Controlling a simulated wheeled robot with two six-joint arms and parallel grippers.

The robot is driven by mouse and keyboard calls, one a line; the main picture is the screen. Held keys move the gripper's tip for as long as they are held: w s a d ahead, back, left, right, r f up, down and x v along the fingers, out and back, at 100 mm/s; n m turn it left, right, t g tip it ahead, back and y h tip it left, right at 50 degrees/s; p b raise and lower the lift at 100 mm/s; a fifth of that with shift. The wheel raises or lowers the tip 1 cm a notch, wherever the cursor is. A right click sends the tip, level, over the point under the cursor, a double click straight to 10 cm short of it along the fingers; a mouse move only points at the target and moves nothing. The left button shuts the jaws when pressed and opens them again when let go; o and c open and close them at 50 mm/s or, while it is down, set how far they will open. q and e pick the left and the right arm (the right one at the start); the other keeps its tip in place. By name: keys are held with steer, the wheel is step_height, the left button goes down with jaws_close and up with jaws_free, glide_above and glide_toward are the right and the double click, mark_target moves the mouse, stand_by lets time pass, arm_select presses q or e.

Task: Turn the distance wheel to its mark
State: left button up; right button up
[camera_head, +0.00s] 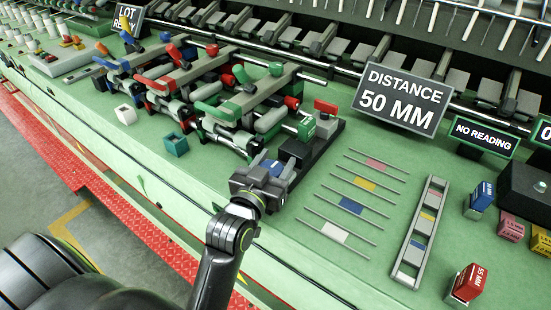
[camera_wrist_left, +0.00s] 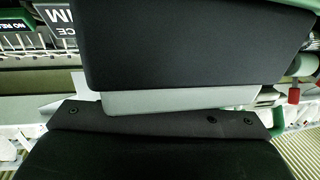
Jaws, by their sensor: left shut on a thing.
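The distance sign (camera_head: 403,98) reads "DISTANCE 50 MM" and stands at the back of the green bench. The roller assembly (camera_head: 220,95) with red, green and grey parts sits left of it. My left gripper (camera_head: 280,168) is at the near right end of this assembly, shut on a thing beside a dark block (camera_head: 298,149). The gripper hides most of what it holds, so the wheel and its mark cannot be made out. In the left wrist view, dark jaw parts and a grey strip (camera_wrist_left: 180,98) fill the middle. My right gripper is not in view.
Right of my gripper are thin rods with coloured bands (camera_head: 350,205) and a grey tray (camera_head: 399,265). Small blocks, one red (camera_head: 468,283), stand further right. A white cube (camera_head: 125,114) and a teal cube (camera_head: 174,144) lie left. The front bench strip is clear.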

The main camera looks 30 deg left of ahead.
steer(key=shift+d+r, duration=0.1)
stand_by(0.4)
arm_select(q)
steer(key=o, duration=1)
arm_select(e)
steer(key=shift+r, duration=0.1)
